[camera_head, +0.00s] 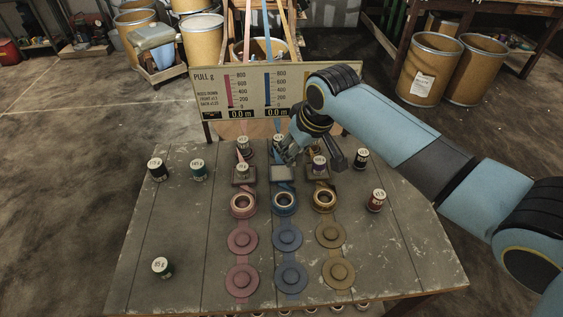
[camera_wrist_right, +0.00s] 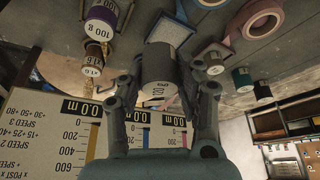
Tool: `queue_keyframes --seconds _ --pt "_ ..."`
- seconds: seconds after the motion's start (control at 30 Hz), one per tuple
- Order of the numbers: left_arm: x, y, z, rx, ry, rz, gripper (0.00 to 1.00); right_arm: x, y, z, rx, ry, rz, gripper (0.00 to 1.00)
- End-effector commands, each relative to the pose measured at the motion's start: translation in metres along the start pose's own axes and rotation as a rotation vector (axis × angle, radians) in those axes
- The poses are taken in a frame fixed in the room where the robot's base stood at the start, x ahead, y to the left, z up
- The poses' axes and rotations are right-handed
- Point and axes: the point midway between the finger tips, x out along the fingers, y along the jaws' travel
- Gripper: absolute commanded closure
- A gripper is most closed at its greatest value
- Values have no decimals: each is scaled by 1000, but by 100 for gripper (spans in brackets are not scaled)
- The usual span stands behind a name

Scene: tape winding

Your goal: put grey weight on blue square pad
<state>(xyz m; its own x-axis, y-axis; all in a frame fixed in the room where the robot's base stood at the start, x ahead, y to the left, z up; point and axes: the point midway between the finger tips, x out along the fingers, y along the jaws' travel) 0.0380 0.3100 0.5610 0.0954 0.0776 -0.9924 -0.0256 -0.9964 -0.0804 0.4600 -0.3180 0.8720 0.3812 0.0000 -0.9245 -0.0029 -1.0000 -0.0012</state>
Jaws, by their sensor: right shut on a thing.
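My right gripper (camera_head: 289,155) is shut on the grey weight (camera_wrist_right: 159,66), a short cylinder with a pale printed label, held between the two fingers in the right wrist view. In the head view the gripper largely hides it. The blue square pad (camera_head: 283,174) lies on the blue strip, in the middle of the pad row, with its top bare. Its pale top also shows in the right wrist view (camera_wrist_right: 172,32), just beyond the weight. The gripper is right over the pad's back side; whether the weight touches the pad I cannot tell. My left gripper is out of view.
Weights stand on the pads to the left (camera_head: 242,170) and right (camera_head: 319,165), close beside the gripper. Tape rolls (camera_head: 285,201) and round discs (camera_head: 288,237) lie in front. A gauge board (camera_head: 213,100) stands behind. Loose weights (camera_head: 375,200) stand near the table's sides.

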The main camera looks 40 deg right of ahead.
Motion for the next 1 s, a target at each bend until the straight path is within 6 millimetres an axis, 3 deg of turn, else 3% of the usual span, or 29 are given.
queue_keyframes --seconds 0.1,0.23,0.53,0.97,1.0 --pt "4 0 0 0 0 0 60 22 -10 -16 0 0 -2 100" --pt "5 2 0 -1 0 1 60 35 -14 -24 0 0 0 100" --pt "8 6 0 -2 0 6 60 69 -15 -12 -1 -2 0 100" --pt "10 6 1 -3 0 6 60 77 -15 -8 -1 0 1 100" --pt "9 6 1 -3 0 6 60 76 -15 -8 -1 0 1 61"
